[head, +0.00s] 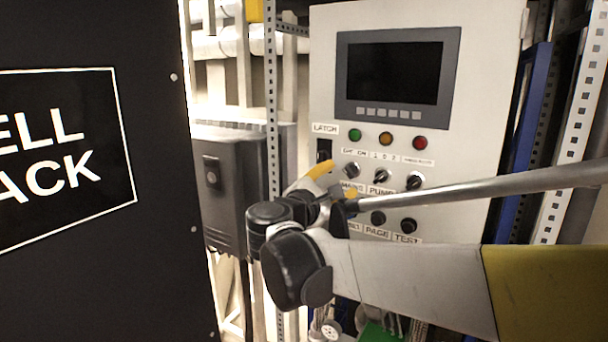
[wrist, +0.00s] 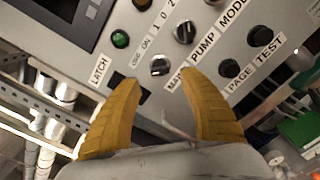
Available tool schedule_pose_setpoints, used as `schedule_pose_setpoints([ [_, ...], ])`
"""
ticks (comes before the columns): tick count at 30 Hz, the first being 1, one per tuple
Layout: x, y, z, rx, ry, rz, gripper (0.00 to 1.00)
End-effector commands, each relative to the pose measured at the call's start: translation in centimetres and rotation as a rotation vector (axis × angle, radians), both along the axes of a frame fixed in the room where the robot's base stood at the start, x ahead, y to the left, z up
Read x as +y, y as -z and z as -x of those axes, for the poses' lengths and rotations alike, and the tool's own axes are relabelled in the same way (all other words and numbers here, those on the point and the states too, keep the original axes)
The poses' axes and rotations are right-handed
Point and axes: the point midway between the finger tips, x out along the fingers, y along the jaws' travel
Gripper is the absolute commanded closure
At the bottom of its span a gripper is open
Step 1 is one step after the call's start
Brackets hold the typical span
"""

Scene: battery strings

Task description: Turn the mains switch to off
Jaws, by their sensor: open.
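The mains switch (head: 351,169) is a small round silver-and-black knob on the light grey control panel, with OFF and ON marked above it and a MAINS label below. It also shows in the wrist view (wrist: 160,67), just beyond and between my fingertips. I cannot surely tell which mark its pointer faces. My gripper (head: 341,178) has yellow fingers, held open and empty just in front of the panel at the switch. In the wrist view my gripper (wrist: 160,80) has a finger on each side below the knob, apparently apart from it. The gripper partly hides the MAINS label.
The pump knob (head: 381,177) is close right of the mains switch, with a further knob (head: 414,181) beyond. The latch switch (head: 323,150) is at left. Lower knobs, green, orange and red lamps and a dark screen (head: 394,73) surround them. A black cabinet (head: 90,240) stands at left.

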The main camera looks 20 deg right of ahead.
Motion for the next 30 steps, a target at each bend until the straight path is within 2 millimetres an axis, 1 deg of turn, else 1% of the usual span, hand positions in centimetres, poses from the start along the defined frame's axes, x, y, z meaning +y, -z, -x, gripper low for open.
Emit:
schedule_pose_setpoints([
  [1,1.1,0.0,0.7,0.0,-0.004,0.0,0.5],
  [3,2.2,0.0,1.5,0.0,-0.004,0.0,0.5],
  [6,3.4,0.0,2.5,0.0,-0.003,0.0,0.5],
  [9,4.2,0.0,3.2,0.0,-0.001,0.0,0.5],
  [13,4.5,0.0,3.5,0.0,0.0,0.0,0.5],
  [20,4.5,0.0,3.6,0.0,0.0,0.0,0.5],
  [22,4.4,0.4,3.7,-0.001,0.001,-0.01,0.5],
  [23,4.3,1.0,3.9,-0.002,0.002,-0.025,0.5],
  [25,3.7,3.2,4.6,-0.009,0.005,-0.089,0.5],
  [26,3.4,4.7,5.1,-0.013,0.008,-0.132,0.5],
  [29,2.3,11.4,7.4,-0.043,0.027,-0.341,0.5],
  [30,2.0,14.6,8.6,-0.061,0.041,-0.445,0.5],
])
